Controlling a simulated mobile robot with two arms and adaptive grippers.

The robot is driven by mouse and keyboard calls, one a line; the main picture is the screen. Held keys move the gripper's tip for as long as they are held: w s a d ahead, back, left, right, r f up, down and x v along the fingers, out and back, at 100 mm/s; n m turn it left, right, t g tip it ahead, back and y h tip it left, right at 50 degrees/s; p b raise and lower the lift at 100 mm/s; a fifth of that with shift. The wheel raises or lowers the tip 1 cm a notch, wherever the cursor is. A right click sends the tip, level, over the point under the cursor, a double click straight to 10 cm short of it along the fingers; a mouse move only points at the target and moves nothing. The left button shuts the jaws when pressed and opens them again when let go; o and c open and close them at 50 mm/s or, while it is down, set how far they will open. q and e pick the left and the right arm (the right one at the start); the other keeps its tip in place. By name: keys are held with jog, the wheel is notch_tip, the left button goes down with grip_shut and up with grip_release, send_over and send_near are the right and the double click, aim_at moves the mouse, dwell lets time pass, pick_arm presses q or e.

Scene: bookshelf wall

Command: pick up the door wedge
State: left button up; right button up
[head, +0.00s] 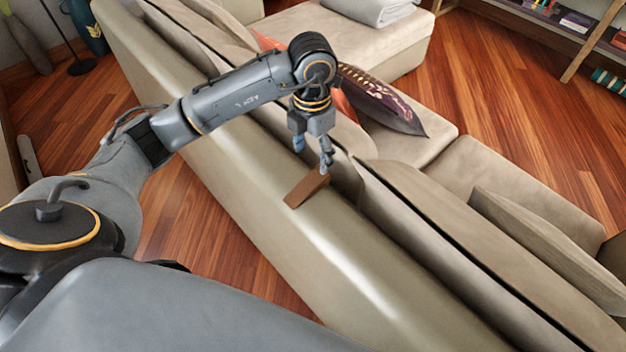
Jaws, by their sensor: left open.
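The door wedge (307,189) is a small brown block. It lies on top of the beige sofa's backrest (345,250), near the middle of the head view. My left gripper (313,160) points down just above and behind the wedge, with its fingers apart. One fingertip shows close to the wedge's upper right end; I cannot tell whether it touches. No object shows between the fingers. My right gripper is not in view.
A dark patterned cushion (382,98) and an orange cushion (347,110) lie on the sofa seat behind the gripper. Beige back cushions (440,215) line the backrest's far side. Wooden floor (215,225) is clear at the near side. A bookshelf (575,25) stands at the top right.

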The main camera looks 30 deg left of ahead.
aim_at(312, 180)
pick_arm(q)
notch_tip(312, 180, down, 3)
jog(key=shift+f, duration=0.1)
jog(key=f+p, duration=0.1)
jog(key=f, duration=0.3)
jog(key=shift+s+d+p, duration=0.1)
jog(key=shift+s+p, duration=0.1)
jog(key=shift+p, duration=0.2)
jog(key=shift+f, duration=0.65)
grip_shut()
jog(key=shift+w+r, duration=0.1)
jog(key=shift+r, duration=0.1)
